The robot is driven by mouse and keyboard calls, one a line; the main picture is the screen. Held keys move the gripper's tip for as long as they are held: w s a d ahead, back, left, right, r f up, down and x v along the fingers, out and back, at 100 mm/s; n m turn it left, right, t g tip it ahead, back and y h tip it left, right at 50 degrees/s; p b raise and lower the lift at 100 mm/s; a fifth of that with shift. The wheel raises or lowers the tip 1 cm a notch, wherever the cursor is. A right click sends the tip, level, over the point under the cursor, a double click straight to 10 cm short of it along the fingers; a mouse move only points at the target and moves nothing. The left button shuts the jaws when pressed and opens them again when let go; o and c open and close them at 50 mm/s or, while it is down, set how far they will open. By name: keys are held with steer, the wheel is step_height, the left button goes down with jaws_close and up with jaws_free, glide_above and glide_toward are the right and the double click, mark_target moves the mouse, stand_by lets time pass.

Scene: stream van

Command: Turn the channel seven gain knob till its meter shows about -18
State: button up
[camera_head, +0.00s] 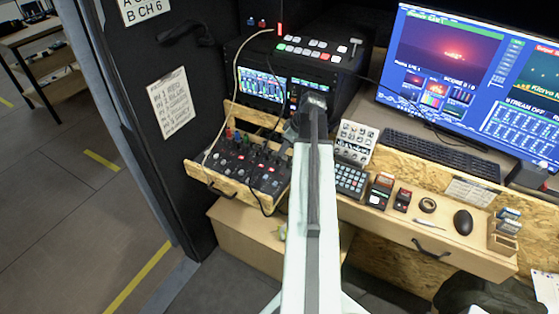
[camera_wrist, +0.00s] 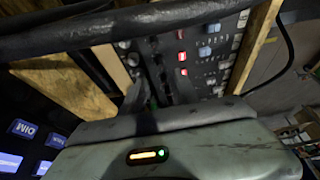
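The audio mixer (camera_head: 243,165) sits in a wooden tray left of my arm, with rows of small knobs and some red-lit buttons. Its panel also shows in the wrist view (camera_wrist: 208,52). I cannot tell which knob is channel seven. A small screen (camera_head: 262,86) in the rack behind the mixer shows coloured bars; its numbers are too small to read. My gripper (camera_head: 309,112) is at the far end of my white arm, right of the mixer. In the wrist view dark fingers (camera_wrist: 158,88) reach towards the panel; their gap and any contact are unclear.
A black cable (camera_wrist: 130,28) crosses close in front of the wrist camera. The wooden tray's edge (camera_head: 225,184) borders the mixer.

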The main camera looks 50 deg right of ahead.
mark_target(278, 159)
steer(key=b+x, duration=0.6)
steer(key=x, duration=0.1)
steer(key=shift+s, duration=0.1)
steer(key=shift+w+f+b, duration=0.25)
steer(key=shift+f+b, duration=0.1)
steer(key=shift+b, duration=0.05)
steer(key=shift+r, duration=0.1)
jaws_close()
